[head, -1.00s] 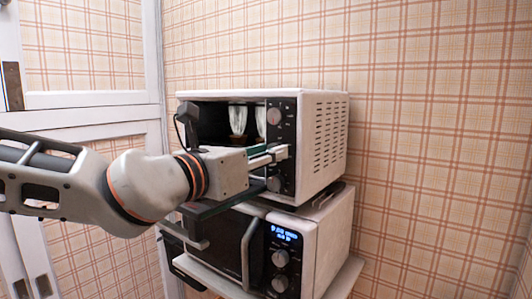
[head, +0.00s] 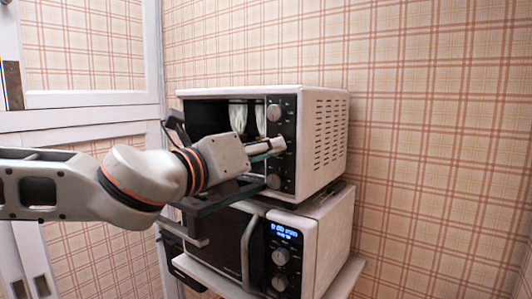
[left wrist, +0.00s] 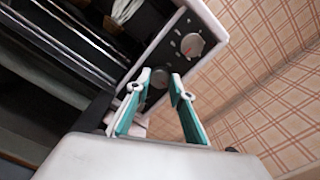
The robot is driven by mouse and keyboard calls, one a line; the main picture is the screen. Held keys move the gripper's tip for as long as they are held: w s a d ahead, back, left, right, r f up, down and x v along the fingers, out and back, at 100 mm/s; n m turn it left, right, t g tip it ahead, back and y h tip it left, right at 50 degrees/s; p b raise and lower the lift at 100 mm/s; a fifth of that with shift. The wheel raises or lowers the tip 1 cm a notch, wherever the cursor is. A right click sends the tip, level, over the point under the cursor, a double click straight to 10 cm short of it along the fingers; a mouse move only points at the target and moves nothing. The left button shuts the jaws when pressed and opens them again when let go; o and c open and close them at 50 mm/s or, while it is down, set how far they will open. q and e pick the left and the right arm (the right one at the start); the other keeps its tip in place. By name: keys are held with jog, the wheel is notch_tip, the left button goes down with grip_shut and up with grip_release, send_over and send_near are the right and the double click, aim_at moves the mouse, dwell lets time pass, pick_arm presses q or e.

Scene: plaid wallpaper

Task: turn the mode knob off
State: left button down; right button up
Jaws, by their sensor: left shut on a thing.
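The white toaster oven (head: 322,140) has a dark control panel with knobs on its right front. My left gripper (head: 276,147) reaches the middle of this panel and is shut on the middle knob (left wrist: 159,76), which shows between the teal-lined fingers (left wrist: 162,82) in the left wrist view. In the head view the fingers hide this knob. The upper knob (head: 274,113) is free and shows a red mark in the left wrist view (left wrist: 192,46). A lower knob (head: 273,181) sits below the fingers. No readable label tells which is the mode knob. My right gripper is not in view.
The oven's door (head: 225,196) is open, folded down under my left gripper. Two pale glass-like items (head: 238,117) stand inside the oven. A microwave (head: 325,240) with a lit display is directly below. Open space lies right of the appliances, before the plaid wall.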

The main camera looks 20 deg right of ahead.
pick_arm(q)
jog(key=shift+n+p, duration=1.55)
jog(key=shift+n, duration=7.75)
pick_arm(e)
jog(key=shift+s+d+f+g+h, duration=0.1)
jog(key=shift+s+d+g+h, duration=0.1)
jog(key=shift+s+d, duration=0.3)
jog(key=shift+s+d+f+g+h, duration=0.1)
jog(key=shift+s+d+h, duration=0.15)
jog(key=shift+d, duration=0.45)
pick_arm(q)
jog(key=shift+n, duration=0.3)
jog(key=c, duration=1.8)
grip_release()
jog(key=shift+a+f, duration=0.1)
jog(key=v, duration=1.2)
